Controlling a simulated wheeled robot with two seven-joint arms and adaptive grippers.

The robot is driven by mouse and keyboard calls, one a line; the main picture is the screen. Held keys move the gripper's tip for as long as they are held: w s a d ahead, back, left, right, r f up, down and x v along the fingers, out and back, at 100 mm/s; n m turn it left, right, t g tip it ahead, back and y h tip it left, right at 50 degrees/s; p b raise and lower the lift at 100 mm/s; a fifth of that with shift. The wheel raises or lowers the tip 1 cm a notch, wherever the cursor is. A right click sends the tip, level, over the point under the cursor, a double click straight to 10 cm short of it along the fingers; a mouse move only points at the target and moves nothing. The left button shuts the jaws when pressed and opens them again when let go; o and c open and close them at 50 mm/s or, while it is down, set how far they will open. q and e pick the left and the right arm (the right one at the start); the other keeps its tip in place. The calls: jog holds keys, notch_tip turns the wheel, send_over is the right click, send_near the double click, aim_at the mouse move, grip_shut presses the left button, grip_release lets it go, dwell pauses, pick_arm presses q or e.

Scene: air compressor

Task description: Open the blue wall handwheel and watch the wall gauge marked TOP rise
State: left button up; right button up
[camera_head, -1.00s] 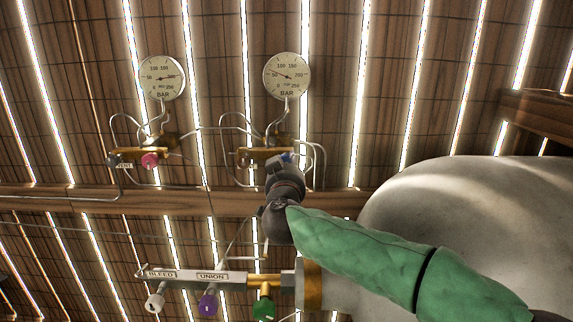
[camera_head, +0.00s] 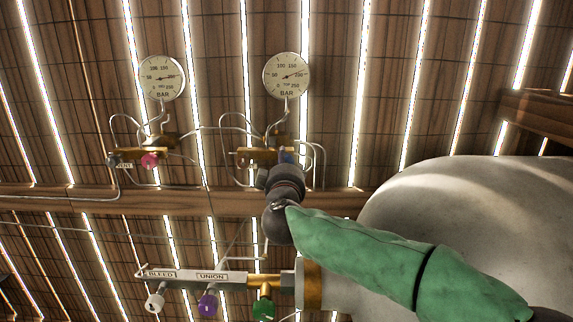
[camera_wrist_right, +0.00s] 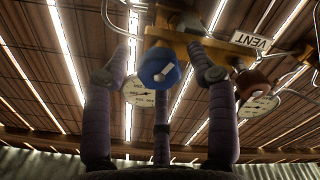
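The blue handwheel (camera_head: 286,157) sits on the right brass valve block (camera_head: 256,154), under the right gauge, partly hidden by my right gripper (camera_head: 277,176). In the right wrist view the blue handwheel (camera_wrist_right: 158,69) with its white mark shows between my dark fingers (camera_wrist_right: 160,62). The fingers stand apart around it, with gaps visible at both sides. My left gripper is not in view.
A pink handwheel (camera_head: 150,160) and a dark one with a VENT label sit on the left block. Below are white (camera_head: 155,302), purple (camera_head: 208,303) and green (camera_head: 264,309) handwheels on the BLEED/UNION manifold. A large pale tank (camera_head: 470,205) fills the right. Thin pipes surround the blocks.

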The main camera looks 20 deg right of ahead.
jog(key=v, duration=0.6)
dwell(0.3)
jog(key=shift+d, duration=0.1)
